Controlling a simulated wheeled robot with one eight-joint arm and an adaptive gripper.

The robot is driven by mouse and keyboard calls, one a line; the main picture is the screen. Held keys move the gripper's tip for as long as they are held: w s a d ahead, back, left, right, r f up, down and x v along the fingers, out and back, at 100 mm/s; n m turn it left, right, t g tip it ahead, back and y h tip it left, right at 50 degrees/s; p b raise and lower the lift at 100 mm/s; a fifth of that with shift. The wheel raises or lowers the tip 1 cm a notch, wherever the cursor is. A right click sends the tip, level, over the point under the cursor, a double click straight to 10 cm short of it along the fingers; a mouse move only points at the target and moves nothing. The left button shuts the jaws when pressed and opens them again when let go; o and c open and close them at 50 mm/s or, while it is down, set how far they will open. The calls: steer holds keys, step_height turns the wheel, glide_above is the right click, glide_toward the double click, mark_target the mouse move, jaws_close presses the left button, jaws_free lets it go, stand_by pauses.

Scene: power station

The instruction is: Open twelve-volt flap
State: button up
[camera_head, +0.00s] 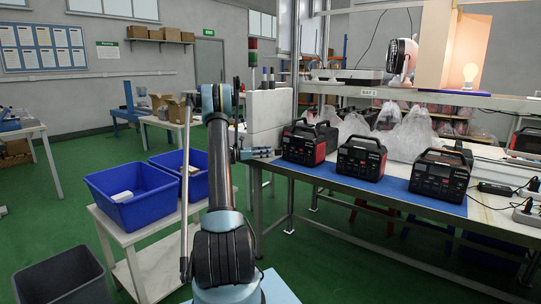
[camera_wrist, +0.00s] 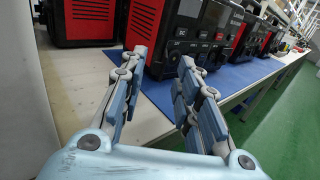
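Several black-and-red power stations stand on the table: a left one (camera_head: 303,146), a middle one (camera_head: 361,158) and a right one (camera_head: 440,173) in the head view. My gripper (camera_head: 270,152) is just left of the left one, in front of the table's end. In the wrist view my gripper (camera_wrist: 161,66) has its two fingers spread with nothing between them. The front panel (camera_wrist: 195,42) of the nearest power station lies just beyond the fingertips and shows small covers and buttons. Which cover is the twelve-volt flap is too small to tell.
A blue mat (camera_head: 395,190) lies under the power stations. Plastic bags (camera_head: 410,135) sit behind them. Two blue bins (camera_head: 138,197) stand on a white table at left, with a grey bin (camera_head: 62,280) on the floor. The green floor before the table is clear.

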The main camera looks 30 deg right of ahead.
steer(key=v, duration=0.8)
steer(key=shift+a, duration=0.35)
steer(key=shift+w, duration=0.15)
steer(key=s+a+r+m+t+y, duration=0.25)
steer(key=s+a+r+y, duration=0.2)
steer(key=s+a, duration=0.5)
steer(key=s+a+r+m+t+y, duration=0.25)
steer(key=s+a+r, duration=0.35)
steer(key=s, duration=0.6)
steer(key=s+a+f+m+y, duration=0.3)
steer(key=s+a+f, duration=0.2)
steer(key=s+a, duration=0.3)
steer(key=s+a+f+m+t+y, duration=0.1)
steer(key=s+a+f+m+y, duration=0.2)
steer(key=s+a+f, duration=0.2)
steer(key=s+a+f+m+t+y, duration=0.1)
steer(key=s+a+f+m+y, duration=0.2)
steer(key=s+a, duration=0.8)
steer(key=s+f+y, duration=0.1)
steer(key=s+f, duration=0.1)
steer(key=s, duration=0.4)
steer(key=shift+a+f, duration=0.3)
